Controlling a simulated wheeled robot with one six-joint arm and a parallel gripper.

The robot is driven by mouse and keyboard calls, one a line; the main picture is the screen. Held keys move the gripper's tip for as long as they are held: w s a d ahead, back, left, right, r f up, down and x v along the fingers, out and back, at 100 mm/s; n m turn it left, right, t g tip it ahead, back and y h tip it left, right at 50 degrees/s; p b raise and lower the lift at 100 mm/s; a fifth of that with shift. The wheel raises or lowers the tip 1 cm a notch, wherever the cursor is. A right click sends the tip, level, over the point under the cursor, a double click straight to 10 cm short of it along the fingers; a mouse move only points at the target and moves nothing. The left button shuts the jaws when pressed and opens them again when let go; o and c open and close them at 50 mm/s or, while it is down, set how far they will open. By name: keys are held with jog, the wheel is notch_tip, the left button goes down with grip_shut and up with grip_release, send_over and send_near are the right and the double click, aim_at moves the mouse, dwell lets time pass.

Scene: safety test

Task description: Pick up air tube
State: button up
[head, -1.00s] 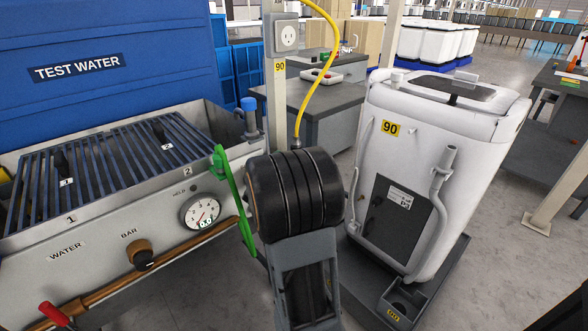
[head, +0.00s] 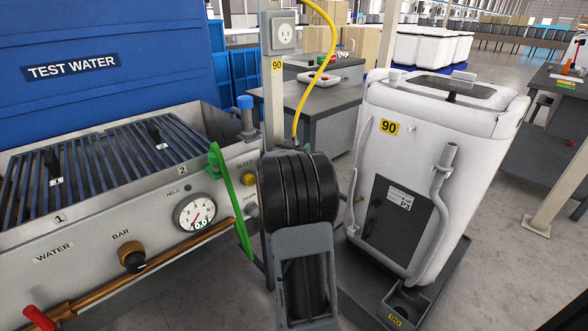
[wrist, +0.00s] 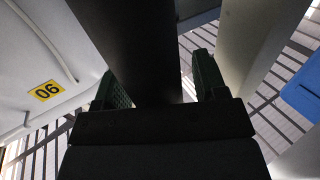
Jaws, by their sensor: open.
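A yellow tube (head: 328,68), which looks like the air tube, hangs in a curve from the top of the head view. Its lower end has a dark fitting just above my black arm joint; what lies below is hidden by the arm. My gripper (wrist: 157,78) is open in the wrist view, with a dark green finger on each side. A broad dark shape runs between the fingers; I cannot tell what it is or whether it touches them. The yellow tube does not show in the wrist view. My gripper is hidden behind my arm in the head view.
A test water bench (head: 95,222) with a gauge and green lever (head: 232,200) stands close at left. A white container (head: 440,125) marked 90 stands close at right and shows in the wrist view (wrist: 30,70). A post with a socket (head: 284,33) stands behind my arm.

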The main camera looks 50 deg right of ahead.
grip_shut()
dwell(0.5)
jog(key=shift+r, duration=0.1)
